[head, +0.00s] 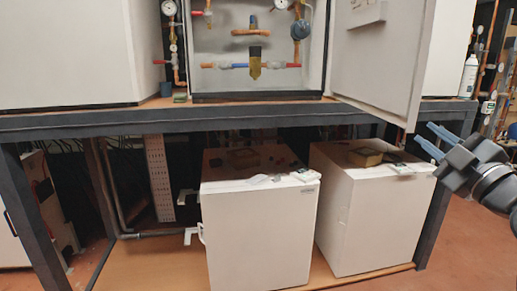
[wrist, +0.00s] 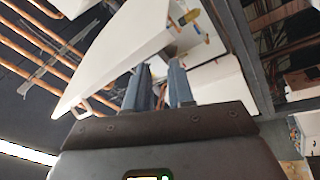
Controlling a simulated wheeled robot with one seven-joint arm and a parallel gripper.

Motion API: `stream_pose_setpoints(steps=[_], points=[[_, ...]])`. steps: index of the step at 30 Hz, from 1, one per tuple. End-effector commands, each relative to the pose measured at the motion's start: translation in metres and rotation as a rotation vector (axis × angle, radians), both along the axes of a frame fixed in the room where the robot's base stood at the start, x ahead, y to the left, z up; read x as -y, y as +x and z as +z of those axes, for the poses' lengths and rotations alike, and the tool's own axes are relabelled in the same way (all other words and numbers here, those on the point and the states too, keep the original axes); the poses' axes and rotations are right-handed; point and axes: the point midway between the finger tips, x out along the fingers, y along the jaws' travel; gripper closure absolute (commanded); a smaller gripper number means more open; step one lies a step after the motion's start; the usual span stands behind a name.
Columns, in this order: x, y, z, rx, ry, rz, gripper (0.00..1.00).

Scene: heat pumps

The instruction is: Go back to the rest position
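My gripper (head: 425,134) is at the right side of the head view, in front of the bench's right end. It points left, with its two blue fingers apart and nothing between them. In the wrist view my gripper (wrist: 160,68) also shows two separate fingers with an empty gap. The open white cabinet door (head: 379,62) is just left of and above the gripper in the head view. In the wrist view the door (wrist: 118,50) lies beyond the fingers; I see no clear contact.
The dark-framed bench (head: 190,123) carries the open cabinet with pipes and valves (head: 254,62). Two white units (head: 262,235) (head: 375,222) stand on the lower shelf. A white bottle (head: 468,76) stands at the upper right. Reddish floor (head: 470,250) is clear at the lower right.

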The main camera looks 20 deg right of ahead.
Motion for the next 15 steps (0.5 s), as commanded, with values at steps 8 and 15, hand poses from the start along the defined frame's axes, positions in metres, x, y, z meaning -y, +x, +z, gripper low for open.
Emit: stream_pose_setpoints(steps=[8, 15], points=[[-0.071, -0.019, -0.115, -0.059, 0.371, 0.010, 0.77], [-0.133, -0.065, -0.190, -0.115, 0.616, 0.004, 0.77]])
